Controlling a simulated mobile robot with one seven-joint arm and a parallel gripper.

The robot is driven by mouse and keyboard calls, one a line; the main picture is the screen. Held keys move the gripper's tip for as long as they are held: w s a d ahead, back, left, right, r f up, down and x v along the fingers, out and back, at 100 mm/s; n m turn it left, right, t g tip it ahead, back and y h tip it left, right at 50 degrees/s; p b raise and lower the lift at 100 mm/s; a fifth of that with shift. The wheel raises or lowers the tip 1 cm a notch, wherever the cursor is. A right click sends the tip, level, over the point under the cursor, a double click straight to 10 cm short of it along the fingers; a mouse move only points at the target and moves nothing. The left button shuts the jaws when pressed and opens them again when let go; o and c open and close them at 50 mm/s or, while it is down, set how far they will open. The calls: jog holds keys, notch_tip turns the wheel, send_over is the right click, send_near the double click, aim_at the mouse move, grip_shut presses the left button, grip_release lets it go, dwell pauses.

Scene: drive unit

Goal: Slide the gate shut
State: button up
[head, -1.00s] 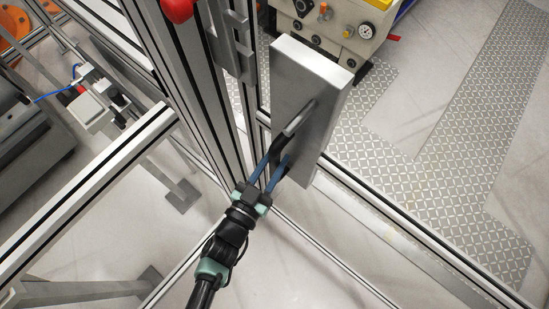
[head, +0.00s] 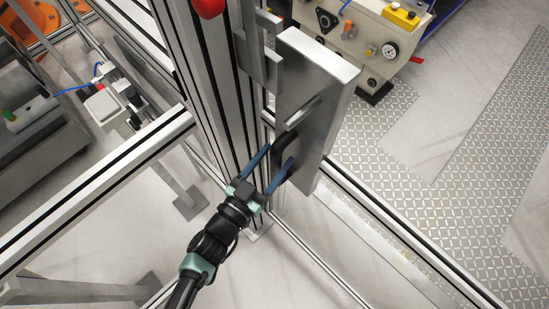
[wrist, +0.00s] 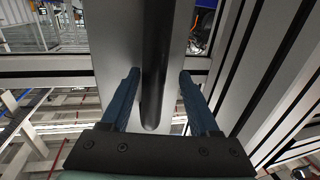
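The gate (head: 318,75) is a grey metal panel with a bar handle (head: 306,112) on its near face. Its left edge is at the bracket (head: 258,50) on the upright post (head: 205,85); whether they touch is unclear. My gripper (head: 280,155) is at the lower end of the handle. In the wrist view, my gripper (wrist: 158,82) has its blue fingers apart, one on each side of the dark handle (wrist: 154,75), with a visible gap on both sides. The gate's face (wrist: 120,40) is behind the handle.
A red knob (head: 208,7) is on top of the post. A lower frame rail (head: 400,235) runs to the right, and another rail (head: 95,185) runs left. A cream machine with a gauge (head: 389,50) stands behind. Floor beyond the right rail is open.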

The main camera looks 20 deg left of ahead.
jog(key=shift+s+d, duration=0.1)
jog(key=s+a+b, duration=0.2)
jog(key=s, duration=1)
jog(key=shift+s+a+b, duration=0.25)
jog(key=shift+s+b, duration=0.05)
